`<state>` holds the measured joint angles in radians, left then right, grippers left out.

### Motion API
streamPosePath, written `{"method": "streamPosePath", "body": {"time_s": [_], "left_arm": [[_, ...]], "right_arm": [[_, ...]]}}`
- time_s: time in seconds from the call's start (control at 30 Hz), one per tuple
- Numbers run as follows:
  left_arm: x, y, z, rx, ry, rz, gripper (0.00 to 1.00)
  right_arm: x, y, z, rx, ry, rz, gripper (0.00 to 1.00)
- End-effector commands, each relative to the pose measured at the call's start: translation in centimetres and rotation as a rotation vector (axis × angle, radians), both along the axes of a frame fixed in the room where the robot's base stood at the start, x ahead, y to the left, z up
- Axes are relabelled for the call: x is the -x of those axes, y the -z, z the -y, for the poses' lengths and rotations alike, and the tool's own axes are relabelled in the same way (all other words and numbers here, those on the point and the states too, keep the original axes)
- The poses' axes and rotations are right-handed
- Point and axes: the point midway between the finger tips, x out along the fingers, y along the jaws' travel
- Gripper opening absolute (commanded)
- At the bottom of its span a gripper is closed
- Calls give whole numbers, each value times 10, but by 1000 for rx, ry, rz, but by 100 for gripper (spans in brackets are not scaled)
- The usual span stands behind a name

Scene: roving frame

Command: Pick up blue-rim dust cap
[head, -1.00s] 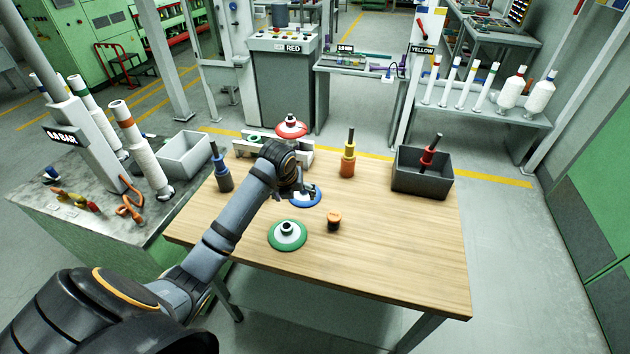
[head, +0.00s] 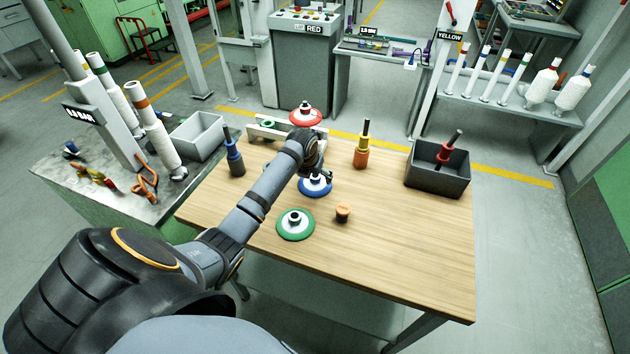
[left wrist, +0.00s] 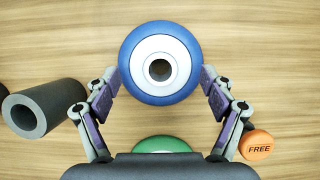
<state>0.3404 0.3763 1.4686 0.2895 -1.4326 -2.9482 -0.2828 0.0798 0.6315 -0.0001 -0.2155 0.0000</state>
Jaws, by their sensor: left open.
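The blue-rim dust cap (head: 316,190) lies on the wooden table, a blue disc partly hidden by my left gripper in the head view. In the left wrist view the cap (left wrist: 160,45) shows a blue rim, a white ring and a dark centre hole. My left gripper (head: 318,174) is over it. In the left wrist view the gripper's fingers (left wrist: 162,86) are spread, one at each side of the cap's near half. I cannot tell their exact height or whether they touch the rim. My right gripper is not in view.
A green-rim disc (head: 295,225) and an orange cap (head: 343,213), marked FREE, lie nearby. A red-rim disc (head: 305,117) is behind. A dark-bodied tool (head: 234,158) and an orange one (head: 361,150) stand left and right. A grey bin (head: 438,185) holds a red tool. The table's front right is clear.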

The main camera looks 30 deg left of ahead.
Motion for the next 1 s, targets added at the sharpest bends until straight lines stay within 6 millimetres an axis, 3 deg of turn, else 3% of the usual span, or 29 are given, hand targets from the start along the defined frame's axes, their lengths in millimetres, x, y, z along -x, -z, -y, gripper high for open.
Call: {"method": "streamPosePath", "body": {"time_s": [0.2, 0.4, 0.83, 1.0], "left_arm": [[-10, 23, -2, 0, 0, 1, 83], [-11, 24, -2, -1, 1, 3, 83], [-10, 24, -2, -1, 1, 2, 26], [-10, 24, -2, -1, 1, 2, 25]], "right_arm": [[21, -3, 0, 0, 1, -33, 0], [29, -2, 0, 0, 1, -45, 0], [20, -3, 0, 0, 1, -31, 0], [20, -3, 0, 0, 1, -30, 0]]}}
